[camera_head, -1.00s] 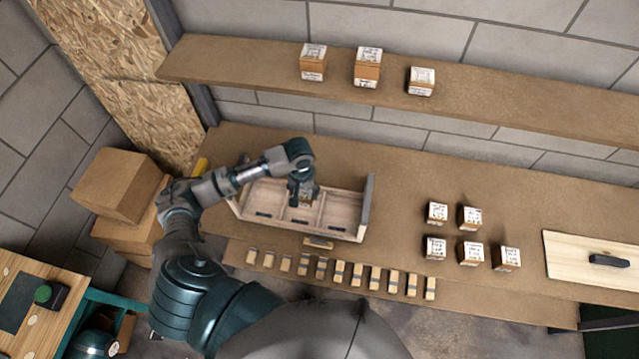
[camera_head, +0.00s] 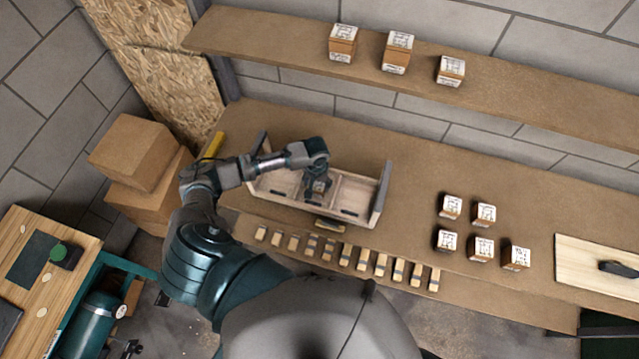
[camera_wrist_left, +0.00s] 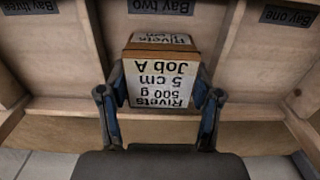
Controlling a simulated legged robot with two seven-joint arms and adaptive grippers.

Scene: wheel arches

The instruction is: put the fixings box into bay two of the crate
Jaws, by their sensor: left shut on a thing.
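The fixings box (camera_wrist_left: 160,84) is a brown box with a white label reading Rivets, 500 g, 5 cm, Job A. My left gripper (camera_head: 318,186) is shut on it, with one finger on each side in the left wrist view (camera_wrist_left: 160,100). The crate (camera_head: 378,196) is an open wooden tray with three bays on the bench. In the left wrist view, the box is at the middle bay, between two dividers, with the label Bay two (camera_wrist_left: 160,6) beyond it. I cannot tell whether the box touches the bay floor. My right gripper is out of view.
Several small wooden blocks (camera_head: 345,257) lie in a row before the crate. Several labelled boxes (camera_head: 481,248) stand on the bench to the right, and three more (camera_head: 396,52) on the shelf. A pale board with a dark handle (camera_head: 600,262) lies far right.

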